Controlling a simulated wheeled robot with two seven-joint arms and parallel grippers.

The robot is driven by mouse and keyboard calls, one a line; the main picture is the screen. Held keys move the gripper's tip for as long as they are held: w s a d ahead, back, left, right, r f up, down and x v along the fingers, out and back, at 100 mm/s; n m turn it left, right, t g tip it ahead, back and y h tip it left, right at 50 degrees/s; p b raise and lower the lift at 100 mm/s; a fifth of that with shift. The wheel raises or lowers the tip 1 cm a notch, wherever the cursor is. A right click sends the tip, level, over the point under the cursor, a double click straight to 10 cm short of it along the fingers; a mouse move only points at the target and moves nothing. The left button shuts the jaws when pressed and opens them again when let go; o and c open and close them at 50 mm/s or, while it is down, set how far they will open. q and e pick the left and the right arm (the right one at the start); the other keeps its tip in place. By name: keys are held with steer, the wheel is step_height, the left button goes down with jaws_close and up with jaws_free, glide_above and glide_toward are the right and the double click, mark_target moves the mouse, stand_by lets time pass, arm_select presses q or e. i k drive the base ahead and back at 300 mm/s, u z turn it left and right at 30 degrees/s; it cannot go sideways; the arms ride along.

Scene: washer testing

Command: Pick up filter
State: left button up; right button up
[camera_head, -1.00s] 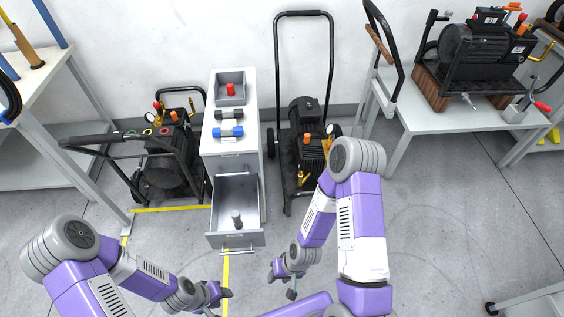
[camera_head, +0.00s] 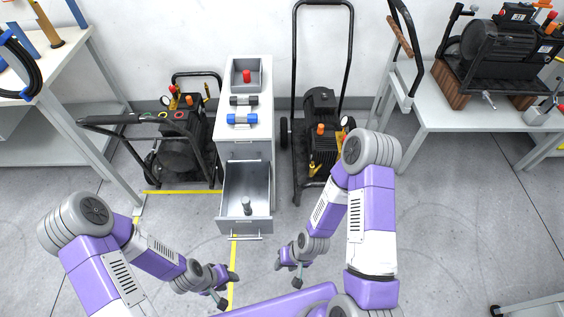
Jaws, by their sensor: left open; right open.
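A black part (camera_head: 243,100) and a blue part (camera_head: 242,119), both with paler ends, lie on the cabinet top. I cannot tell which of these is the filter. My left gripper (camera_head: 224,300) is open, below and left of the drawer front. My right gripper (camera_head: 298,281) is open, below and right of it. Both are empty and apart from the parts.
Black wheeled machines stand left (camera_head: 179,150) and right (camera_head: 320,125) of the cabinet, with tall handles. A left table (camera_head: 62,85) and a right table (camera_head: 450,110) flank them. The floor in front of the drawer is clear, marked with yellow tape (camera_head: 233,259).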

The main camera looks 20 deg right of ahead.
mark_target(246, 202)
steer(key=u, duration=2)
steer(key=k, duration=0.8)
steer(key=z, duration=0.85)
steer(key=i, duration=1)
